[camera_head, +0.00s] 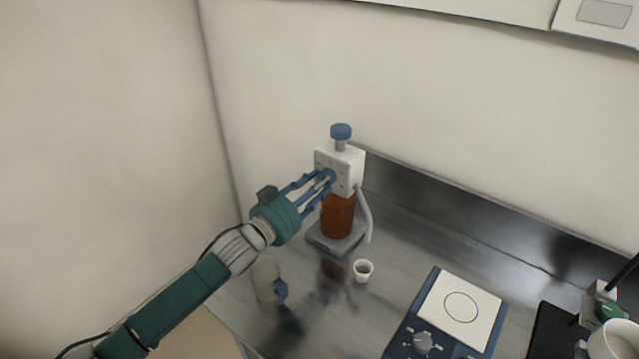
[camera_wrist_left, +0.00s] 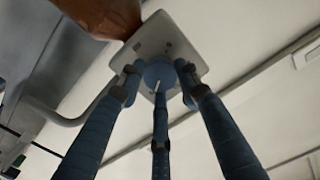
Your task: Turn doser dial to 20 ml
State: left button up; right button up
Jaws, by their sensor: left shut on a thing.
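The doser is a white box (camera_head: 346,158) with a blue knob (camera_head: 341,131) on top, mounted on an amber bottle (camera_head: 337,216). A spout tube bends down at its right. The blue doser dial (camera_wrist_left: 159,74), with a pale pointer line, sits on the white front face in the left wrist view; the scale is too small to read. My left gripper (camera_head: 325,182) reaches in from the left, and its blue fingers (camera_wrist_left: 158,85) are shut around the dial. My right gripper is not in view.
The bottle stands on a grey base (camera_head: 334,245) on a metal bench. A small white cup (camera_head: 363,270) stands in front of it. A translucent vessel (camera_head: 266,278) stands below my left arm. A hotplate stirrer (camera_head: 460,306) lies to the right, with a white mug (camera_head: 613,341) beyond it.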

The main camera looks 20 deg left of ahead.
pick_arm(q)
jog(key=o, duration=1.2)
jog(key=v, duration=1.2)
